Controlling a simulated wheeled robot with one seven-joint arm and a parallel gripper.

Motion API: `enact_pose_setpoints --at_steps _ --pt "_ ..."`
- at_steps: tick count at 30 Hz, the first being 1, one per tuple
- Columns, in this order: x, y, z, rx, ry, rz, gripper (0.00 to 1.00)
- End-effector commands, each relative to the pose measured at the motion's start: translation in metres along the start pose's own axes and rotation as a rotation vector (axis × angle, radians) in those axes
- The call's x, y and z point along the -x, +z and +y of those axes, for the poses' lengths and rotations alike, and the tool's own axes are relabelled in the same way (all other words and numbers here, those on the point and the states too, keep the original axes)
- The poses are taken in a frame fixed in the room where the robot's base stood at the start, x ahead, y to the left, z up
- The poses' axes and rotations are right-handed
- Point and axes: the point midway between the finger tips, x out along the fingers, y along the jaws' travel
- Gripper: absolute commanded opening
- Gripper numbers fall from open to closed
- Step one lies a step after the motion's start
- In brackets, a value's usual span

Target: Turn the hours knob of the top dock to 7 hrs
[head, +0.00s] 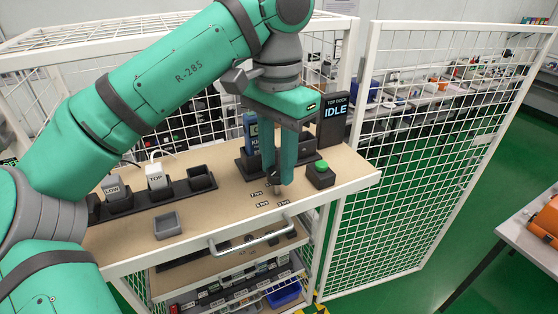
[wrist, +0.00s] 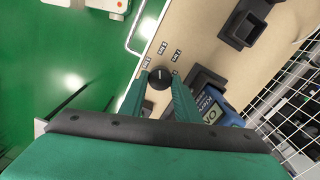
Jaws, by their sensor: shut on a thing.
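The hours knob (wrist: 160,78) is a dark round knob with a pale pointer mark, and it sits between my fingertips in the wrist view. My gripper (head: 277,185) points down at the worktop, shut on the knob; its fingers hide most of the knob in the head view. It also shows in the wrist view (wrist: 159,82). Small printed hour labels (head: 257,194) lie around the knob; the head view seems to show 7 hrs on the left. I cannot tell exactly which label the pointer faces. The top dock sign (head: 335,112) reads IDLE.
A blue tester (head: 251,132) stands in the black dock behind my gripper. A green button (head: 322,166) on a black box is close on the right. A grey tray (head: 167,225) and a front handle (head: 252,239) are nearby.

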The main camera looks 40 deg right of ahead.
Motion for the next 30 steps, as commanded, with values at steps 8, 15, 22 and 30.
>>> enact_pose_setpoints --at_steps 8,15,22,30 --pt "0.0011 0.0000 0.0008 -0.261 0.000 0.003 0.07" --pt "0.0010 -0.0010 0.0021 -0.492 0.000 0.001 0.07" --pt "0.0010 -0.0014 0.0027 -0.705 -0.001 0.001 0.07" --pt "0.0010 -0.0013 0.0029 -0.904 -0.001 0.001 0.07"
